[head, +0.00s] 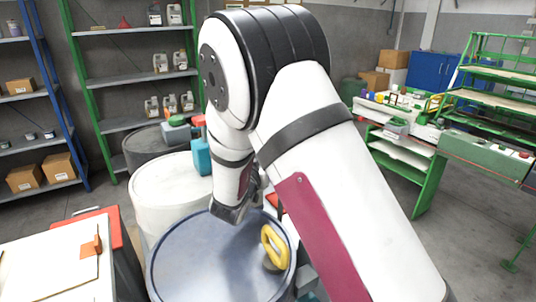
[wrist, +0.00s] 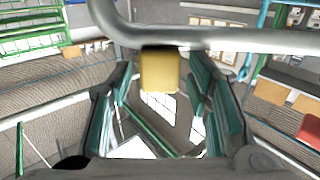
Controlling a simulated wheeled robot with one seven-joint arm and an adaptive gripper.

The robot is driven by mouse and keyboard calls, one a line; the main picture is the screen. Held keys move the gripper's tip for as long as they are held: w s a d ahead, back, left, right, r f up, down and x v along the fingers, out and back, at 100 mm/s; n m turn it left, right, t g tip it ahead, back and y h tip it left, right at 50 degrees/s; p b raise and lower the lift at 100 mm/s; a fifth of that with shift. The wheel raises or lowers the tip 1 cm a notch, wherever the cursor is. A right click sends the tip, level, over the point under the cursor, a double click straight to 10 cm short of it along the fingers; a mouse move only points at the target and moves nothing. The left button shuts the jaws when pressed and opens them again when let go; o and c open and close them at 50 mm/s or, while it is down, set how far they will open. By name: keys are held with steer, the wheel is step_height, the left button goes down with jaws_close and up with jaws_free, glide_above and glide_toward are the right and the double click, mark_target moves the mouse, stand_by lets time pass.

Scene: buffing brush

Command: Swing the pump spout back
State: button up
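In the wrist view a grey curved pipe (wrist: 225,38), which looks like the pump spout, crosses the top of the picture and bends up at the left. A yellow block (wrist: 160,72) sits just under the pipe, between my fingers in the picture. My gripper (wrist: 160,80) is open, with a teal-padded finger on each side of the block and visible gaps to both. I cannot tell how deep the block lies between them. In the head view my arm hides the spout and most of the gripper, whose dark end (head: 238,208) shows above the blue drum.
The blue-topped drum (head: 195,265) carries a yellow ring-shaped thing (head: 270,250). A white drum (head: 160,190) with a teal container (head: 202,157) stands behind it. A white-topped table (head: 45,265) is at the left. Shelves (head: 130,80) line the back; a green-framed bench (head: 400,155) stands right.

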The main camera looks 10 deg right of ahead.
steer(key=v, duration=1.2)
